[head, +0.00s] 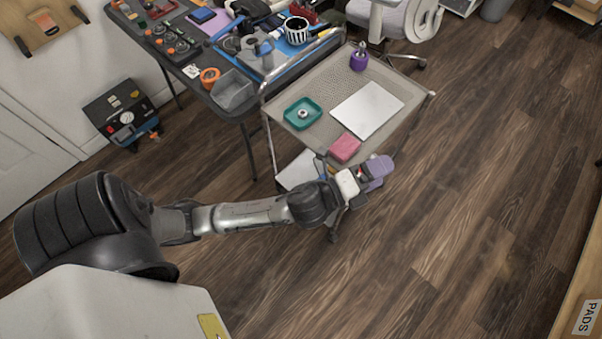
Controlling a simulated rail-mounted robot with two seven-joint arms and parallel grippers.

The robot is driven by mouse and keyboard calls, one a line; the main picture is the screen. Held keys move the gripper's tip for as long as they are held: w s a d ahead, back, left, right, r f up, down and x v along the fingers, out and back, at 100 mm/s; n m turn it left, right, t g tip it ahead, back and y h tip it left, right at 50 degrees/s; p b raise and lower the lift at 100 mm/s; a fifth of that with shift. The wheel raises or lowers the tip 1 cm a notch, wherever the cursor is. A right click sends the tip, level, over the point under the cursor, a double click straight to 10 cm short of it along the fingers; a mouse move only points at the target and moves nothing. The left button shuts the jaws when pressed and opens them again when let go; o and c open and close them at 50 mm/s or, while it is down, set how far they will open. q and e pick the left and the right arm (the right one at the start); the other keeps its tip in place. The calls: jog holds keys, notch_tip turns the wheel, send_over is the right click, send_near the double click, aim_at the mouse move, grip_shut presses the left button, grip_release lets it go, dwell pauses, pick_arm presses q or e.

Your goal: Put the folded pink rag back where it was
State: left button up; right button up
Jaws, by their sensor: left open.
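The folded pink rag (345,148) lies on the top of the wheeled cart (340,92), near its front edge and just below a white sheet (367,110). My left gripper (378,170) is open in front of the cart's near edge, to the lower right of the rag. I see no contact between the gripper and the rag. The gripper's fingers are partly hidden by its own body. My right gripper is not in view.
A teal tray (291,112) with a small ring and a purple bottle (359,58) also stand on the cart. A cluttered dark table (222,108) adjoins the cart's left side. An office chair is behind. The wooden floor (470,170) to the right is clear.

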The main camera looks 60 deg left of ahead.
pick_arm(q)
jog(key=s+a+f+n+g+y, duration=0.4)
jog(key=s+f+n+g+y, duration=0.15)
jog(key=f+n, duration=0.4)
jog(key=s+f+n+g+h, duration=0.1)
jog(key=s+f+n+g, duration=0.3)
jog(key=s, duration=0.5)
jog(key=s+f+n+g+h, duration=0.1)
jog(key=s+f+n+g, duration=0.3)
jog(key=s, duration=0.5)
jog(key=shift+s+a+n+g, duration=0.4)
jog(key=shift+a+n+g, duration=0.05)
jog(key=shift+n+g, duration=0.5)
jog(key=shift+r, duration=0.1)
notch_tip(320, 180, up, 34)
jog(key=p, duration=3.4)
jog(key=shift+r, duration=0.2)
